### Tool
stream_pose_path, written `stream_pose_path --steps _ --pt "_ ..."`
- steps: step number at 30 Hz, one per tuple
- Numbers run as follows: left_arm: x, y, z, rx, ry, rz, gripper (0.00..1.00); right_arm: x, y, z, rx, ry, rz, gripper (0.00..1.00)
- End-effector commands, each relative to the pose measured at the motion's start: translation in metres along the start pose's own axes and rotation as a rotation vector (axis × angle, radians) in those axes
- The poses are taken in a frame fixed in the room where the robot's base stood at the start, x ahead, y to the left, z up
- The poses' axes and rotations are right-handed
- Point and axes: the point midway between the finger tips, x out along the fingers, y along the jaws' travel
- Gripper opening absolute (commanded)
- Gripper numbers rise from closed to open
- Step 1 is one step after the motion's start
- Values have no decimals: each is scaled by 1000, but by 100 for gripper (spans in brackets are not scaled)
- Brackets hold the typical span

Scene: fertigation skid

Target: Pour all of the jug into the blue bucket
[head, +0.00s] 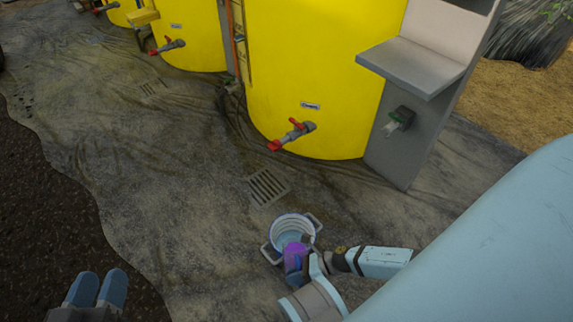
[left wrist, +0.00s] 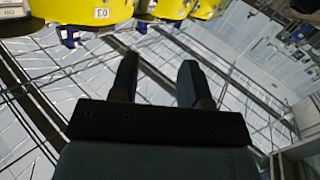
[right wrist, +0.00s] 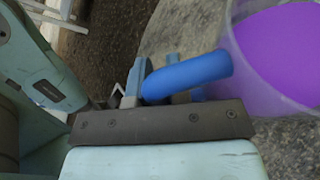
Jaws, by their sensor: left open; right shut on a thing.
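The bucket (head: 293,221), pale blue-grey with side handles, stands on the ground sheet in the lower middle of the head view. Its inside looks light blue. The jug (head: 293,249), with purple contents, overlaps the bucket's near side in that view. My right gripper (head: 306,263) is shut on the jug's blue handle (right wrist: 187,75). The right wrist view shows the jug's translucent wall and purple contents (right wrist: 284,52). No falling stream is visible, and I cannot tell how far the jug tilts. My left gripper (head: 97,289) is open and empty, at the lower left.
A yellow tank (head: 315,70) with a red-handled valve (head: 293,134) stands behind the bucket, beside a grey stand (head: 420,90). A drain grate (head: 267,187) lies just beyond the bucket. The sheet left of the bucket is clear, up to dark soil (head: 50,220).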

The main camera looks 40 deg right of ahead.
Motion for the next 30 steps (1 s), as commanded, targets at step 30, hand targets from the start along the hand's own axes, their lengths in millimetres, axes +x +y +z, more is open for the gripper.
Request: stream_pose_path --steps 30 --pt "12 -24 -10 301 163 -13 43 25 -32 -45 -1 0 3 0"
